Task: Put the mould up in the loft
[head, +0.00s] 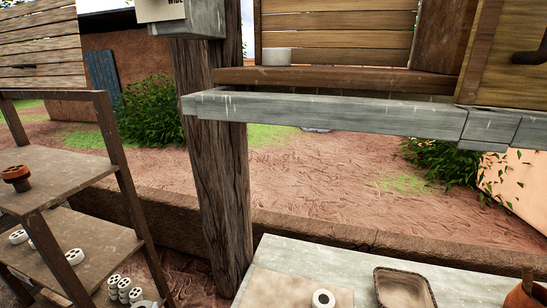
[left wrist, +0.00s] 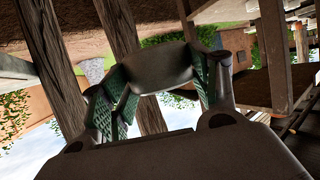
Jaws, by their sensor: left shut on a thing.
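In the left wrist view my left gripper (left wrist: 160,84) has its green-padded fingers on either side of a smooth, dark grey, rounded thing (left wrist: 158,66). It is shut on this thing, which may be the mould; its full shape cannot be told from this angle. The head view shows neither gripper. In the head view the raised wooden ledge (head: 340,80), which looks like the loft, runs across the top. It has a plank back and sits above a pale grey beam (head: 330,111). A short white cylinder (head: 276,56) stands at its left end.
A dark wooden post (head: 212,180) stands left of the ledge. A shelf rack (head: 70,180) at left holds a brown knobbed piece (head: 16,175) and several white holed pieces. Below lies a bench (head: 300,270) with a white ring (head: 323,299) and a rimmed tray (head: 380,272).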

